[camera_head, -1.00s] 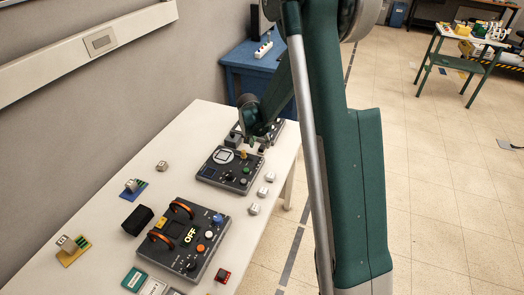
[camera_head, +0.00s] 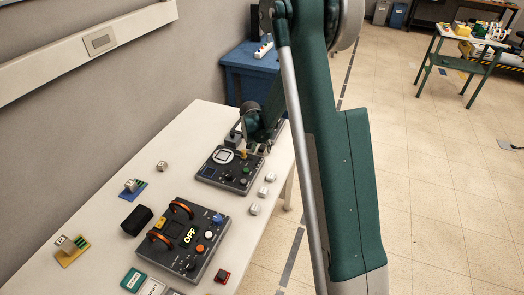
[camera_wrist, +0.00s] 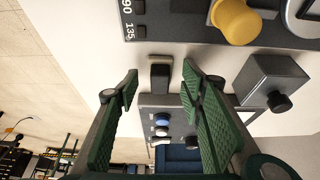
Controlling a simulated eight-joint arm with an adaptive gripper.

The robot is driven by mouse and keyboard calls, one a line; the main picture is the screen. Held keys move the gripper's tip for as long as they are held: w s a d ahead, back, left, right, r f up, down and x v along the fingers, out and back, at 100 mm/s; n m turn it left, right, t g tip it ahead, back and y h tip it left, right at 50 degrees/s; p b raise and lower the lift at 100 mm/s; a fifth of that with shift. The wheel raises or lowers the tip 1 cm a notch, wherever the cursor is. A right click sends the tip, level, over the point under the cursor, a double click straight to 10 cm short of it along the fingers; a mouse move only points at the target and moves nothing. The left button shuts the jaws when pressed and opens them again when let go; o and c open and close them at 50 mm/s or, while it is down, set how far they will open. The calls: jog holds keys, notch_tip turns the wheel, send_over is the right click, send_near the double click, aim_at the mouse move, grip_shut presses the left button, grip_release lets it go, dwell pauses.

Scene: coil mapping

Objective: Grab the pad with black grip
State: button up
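A small grey pad with a black grip (camera_wrist: 160,76) lies on the white table in the wrist view, between the fingertips of my gripper (camera_wrist: 160,82). My gripper is open, with a green finger on each side of the grip. Gaps show on both sides, and I see no contact. To its right is a dark grey block with a black knob (camera_wrist: 265,82), outside the fingers. In the head view my arm and the crowded far end of the table largely hide the pad.
A dark control panel (camera_head: 208,178) is close to my gripper; its yellow knob (camera_wrist: 236,20) shows in the wrist view. A second panel marked OFF (camera_head: 205,225) sits nearer. Small grey blocks (camera_head: 263,191) line the table's right edge.

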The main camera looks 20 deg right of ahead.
aim_at(262, 147)
jog(key=c, duration=0.9)
jog(key=shift+r, duration=0.15)
jog(key=shift+r+p, duration=0.55)
jog(key=shift+r, duration=4.3)
